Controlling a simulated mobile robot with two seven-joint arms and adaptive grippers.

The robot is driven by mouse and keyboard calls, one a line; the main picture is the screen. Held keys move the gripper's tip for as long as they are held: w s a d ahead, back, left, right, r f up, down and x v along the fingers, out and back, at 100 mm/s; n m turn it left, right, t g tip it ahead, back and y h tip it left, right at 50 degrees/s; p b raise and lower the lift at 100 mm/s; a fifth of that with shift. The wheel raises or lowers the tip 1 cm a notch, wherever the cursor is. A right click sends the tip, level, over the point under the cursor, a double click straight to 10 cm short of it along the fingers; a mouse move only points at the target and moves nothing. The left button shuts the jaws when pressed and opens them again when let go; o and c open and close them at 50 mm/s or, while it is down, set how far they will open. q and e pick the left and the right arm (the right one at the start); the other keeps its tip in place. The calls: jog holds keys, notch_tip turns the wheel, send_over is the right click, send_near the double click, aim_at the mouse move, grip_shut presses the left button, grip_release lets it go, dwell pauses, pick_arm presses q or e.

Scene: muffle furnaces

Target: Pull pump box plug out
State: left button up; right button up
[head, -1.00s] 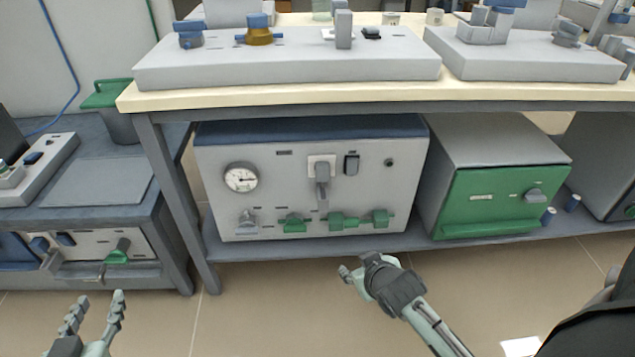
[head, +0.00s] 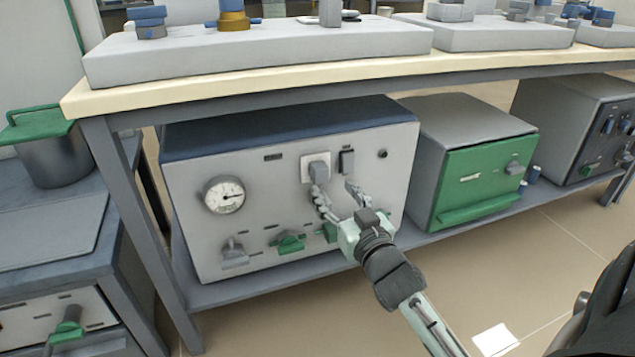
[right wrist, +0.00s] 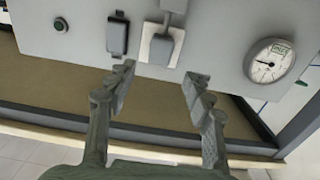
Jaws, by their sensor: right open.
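The pump box (head: 275,230) is a light grey box with a dark blue top on the shelf under the bench. Its grey plug (head: 318,171) sits in a pale square socket on the front panel. The plug also shows in the right wrist view (right wrist: 163,49), at the top, just beyond my fingers. My right gripper (head: 336,190) is open and empty in front of the panel, its fingertips just below and to the right of the plug. In the right wrist view the fingers (right wrist: 160,78) are spread, with the plug ahead between them. My left gripper is out of view.
A dark switch (head: 346,161) is right of the socket and a gauge (head: 224,195) is at the left. Green valves (head: 289,242) line the panel's lower part. A green-fronted box (head: 485,185) stands to the right. The bench top (head: 270,80) overhangs the box.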

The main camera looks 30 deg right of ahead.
aim_at(322, 173)
jog(key=b+x, duration=0.1)
jog(key=x, duration=0.6)
jog(key=shift+w+d, duration=0.1)
jog(key=shift+w, duration=0.25)
grip_shut()
